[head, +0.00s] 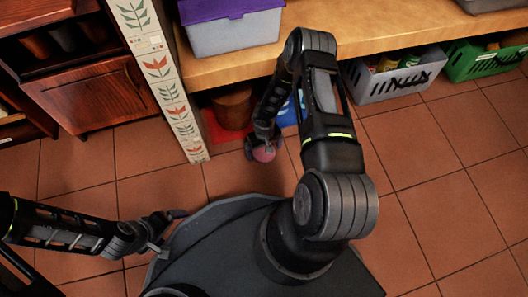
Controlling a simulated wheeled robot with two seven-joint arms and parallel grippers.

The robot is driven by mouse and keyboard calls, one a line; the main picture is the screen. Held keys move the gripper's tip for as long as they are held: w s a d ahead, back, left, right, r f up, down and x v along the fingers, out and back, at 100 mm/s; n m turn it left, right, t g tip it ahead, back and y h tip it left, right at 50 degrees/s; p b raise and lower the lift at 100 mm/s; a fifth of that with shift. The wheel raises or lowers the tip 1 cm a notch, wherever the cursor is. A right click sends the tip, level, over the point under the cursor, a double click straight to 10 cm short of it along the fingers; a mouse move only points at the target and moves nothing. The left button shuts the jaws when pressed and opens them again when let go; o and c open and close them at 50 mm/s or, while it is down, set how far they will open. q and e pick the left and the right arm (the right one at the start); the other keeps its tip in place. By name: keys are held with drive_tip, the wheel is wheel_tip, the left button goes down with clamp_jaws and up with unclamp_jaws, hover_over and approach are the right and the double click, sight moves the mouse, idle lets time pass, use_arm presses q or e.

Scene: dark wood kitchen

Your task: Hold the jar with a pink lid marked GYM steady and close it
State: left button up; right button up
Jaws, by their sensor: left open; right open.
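My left gripper (170,230) is open and empty, low at the left beside my base, well apart from the lid.
A tiled post (165,80) stands left of the lid. The wooden shelf (400,35) carries a purple-lidded bin (235,32). Beneath it are a brown pot (232,108), a grey basket (395,82) and a green basket (485,62). The tiled floor (430,190) at right is clear.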

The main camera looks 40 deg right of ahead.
drive_tip(key=shift+c, duration=0.2)
drive_tip(key=c, duration=1.3)
wheel_tip(320, 180, up, 10)
drive_tip(key=p, duration=0.4)
drive_tip(key=shift+p, duration=0.35)
